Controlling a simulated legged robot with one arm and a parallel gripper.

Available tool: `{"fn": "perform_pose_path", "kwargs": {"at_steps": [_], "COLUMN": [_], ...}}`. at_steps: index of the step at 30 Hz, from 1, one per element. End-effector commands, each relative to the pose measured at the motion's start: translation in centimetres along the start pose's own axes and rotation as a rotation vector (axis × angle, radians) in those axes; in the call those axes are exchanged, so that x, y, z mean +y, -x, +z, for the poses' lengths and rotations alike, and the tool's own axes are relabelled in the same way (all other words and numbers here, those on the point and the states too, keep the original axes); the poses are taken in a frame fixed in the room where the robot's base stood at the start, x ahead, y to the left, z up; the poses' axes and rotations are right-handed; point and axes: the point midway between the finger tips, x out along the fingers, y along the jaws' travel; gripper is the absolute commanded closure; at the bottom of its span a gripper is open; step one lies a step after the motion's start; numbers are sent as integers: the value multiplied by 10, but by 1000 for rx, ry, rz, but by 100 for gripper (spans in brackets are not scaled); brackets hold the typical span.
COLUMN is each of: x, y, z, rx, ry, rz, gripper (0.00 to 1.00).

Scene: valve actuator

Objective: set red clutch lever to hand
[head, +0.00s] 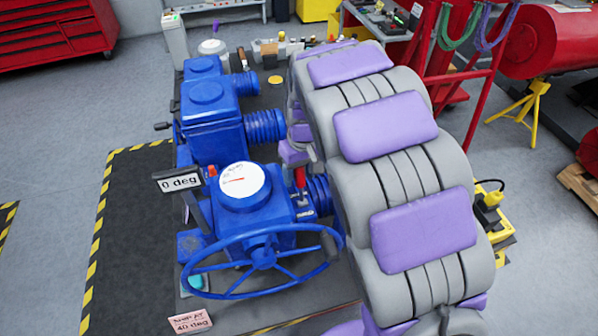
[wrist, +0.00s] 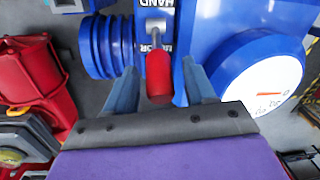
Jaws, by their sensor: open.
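The red clutch lever (head: 299,177) stands on the blue actuator (head: 247,215), right of its round white gauge (head: 238,181). In the wrist view the lever's red handle (wrist: 158,76) sits on a grey shaft, whose base lies between the labels HAND (wrist: 156,3) and MOTOR (wrist: 157,49). My gripper (wrist: 159,70) is open, with one finger on each side of the red handle. Gaps show on both sides, wider on the right. In the head view my arm hides much of the gripper.
A blue handwheel (head: 262,262) with a dark knob fronts the actuator. A "0 deg" sign (head: 180,182) stands at its left, and a pink "40 deg" tag (head: 190,322) is below. More blue actuator housings (head: 212,120) stand behind. Free floor lies left.

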Motion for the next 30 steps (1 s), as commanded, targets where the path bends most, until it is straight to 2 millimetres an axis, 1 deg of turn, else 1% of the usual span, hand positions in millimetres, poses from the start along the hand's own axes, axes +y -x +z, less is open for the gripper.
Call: {"fn": "perform_pose_path", "kwargs": {"at_steps": [1,2,18,30], "x": [0,0,0,-1], "y": [0,0,0,0], "z": [0,0,0,1], "rx": [0,0,-1,4], "ry": [0,0,0,1], "rz": [0,0,0,1], "gripper": [46,48,100,100]}}
